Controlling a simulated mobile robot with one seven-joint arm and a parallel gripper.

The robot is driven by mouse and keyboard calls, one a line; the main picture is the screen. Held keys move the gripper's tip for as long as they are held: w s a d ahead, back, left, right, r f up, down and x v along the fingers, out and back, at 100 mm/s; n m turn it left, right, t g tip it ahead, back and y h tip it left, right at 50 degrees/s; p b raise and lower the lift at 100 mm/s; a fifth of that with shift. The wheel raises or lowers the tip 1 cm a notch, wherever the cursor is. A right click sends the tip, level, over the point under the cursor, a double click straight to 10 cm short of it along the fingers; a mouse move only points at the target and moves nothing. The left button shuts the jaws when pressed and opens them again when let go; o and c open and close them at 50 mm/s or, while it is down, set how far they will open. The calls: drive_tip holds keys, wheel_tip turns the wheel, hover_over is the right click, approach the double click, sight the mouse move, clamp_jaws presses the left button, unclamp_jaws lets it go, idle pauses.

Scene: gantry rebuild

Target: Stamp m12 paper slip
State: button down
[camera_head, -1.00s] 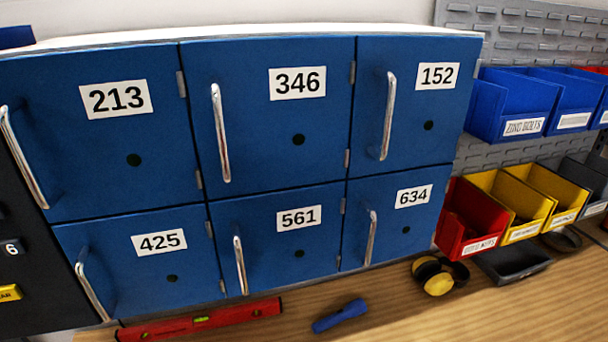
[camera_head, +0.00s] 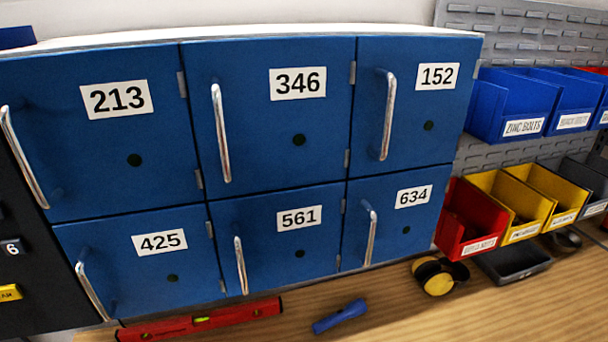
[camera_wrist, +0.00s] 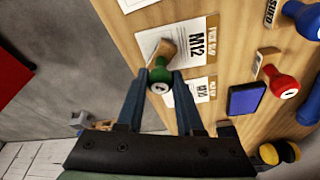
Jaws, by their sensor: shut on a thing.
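In the wrist view, my gripper (camera_wrist: 160,80) is shut on the green knob of a wooden stamp (camera_wrist: 161,73). The stamp's wooden block (camera_wrist: 163,51) is over the left part of the M12 paper slip (camera_wrist: 198,36). I cannot tell whether it touches the paper. The slip lies on the wooden bench with its large "M12" print showing beside the stamp; the part under the stamp is hidden. A blue ink pad (camera_wrist: 246,98) lies to the right of the gripper. My gripper is not in the head view.
A red-knobbed stamp (camera_wrist: 282,85) and a blue-knobbed stamp (camera_wrist: 302,19) stand to the right. Another printed slip (camera_wrist: 201,89) lies near my fingers. The head view shows blue lockers (camera_head: 290,120), a red level (camera_head: 200,320), a blue flashlight (camera_head: 340,316) and parts bins (camera_head: 468,222).

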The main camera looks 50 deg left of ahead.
drive_tip(key=shift+s, duration=0.1)
wheel_tip(320, 180, up, 7)
drive_tip(key=p, duration=0.7)
idle(1.0)
